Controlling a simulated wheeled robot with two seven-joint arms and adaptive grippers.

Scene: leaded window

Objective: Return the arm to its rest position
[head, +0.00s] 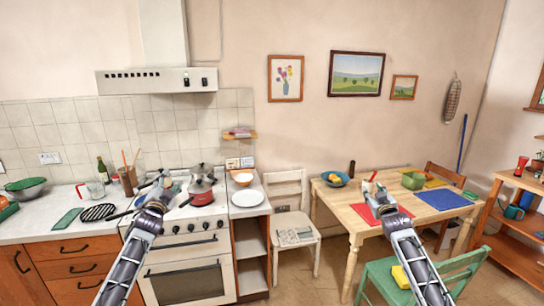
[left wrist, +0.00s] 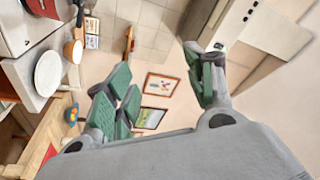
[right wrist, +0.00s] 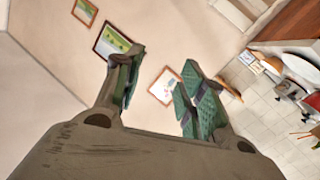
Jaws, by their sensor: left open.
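My left gripper (head: 160,184) is raised in front of the stove in the head view. In the left wrist view its green-padded fingers (left wrist: 162,85) stand wide apart with nothing between them. My right gripper (head: 376,192) is raised in front of the wooden table in the head view. In the right wrist view its fingers (right wrist: 163,88) are also apart and empty. Both forearms come up from the bottom edge of the head view, the left one leaning right and the right one leaning left. Neither gripper visibly touches anything.
The white stove (head: 190,262) carries a red pot (head: 202,190). A white plate (head: 247,197) lies on the counter beside it. A white chair (head: 296,225) stands between stove and wooden table (head: 345,211). A green chair (head: 378,279) stands near my right forearm. Shelves (head: 515,255) are at right.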

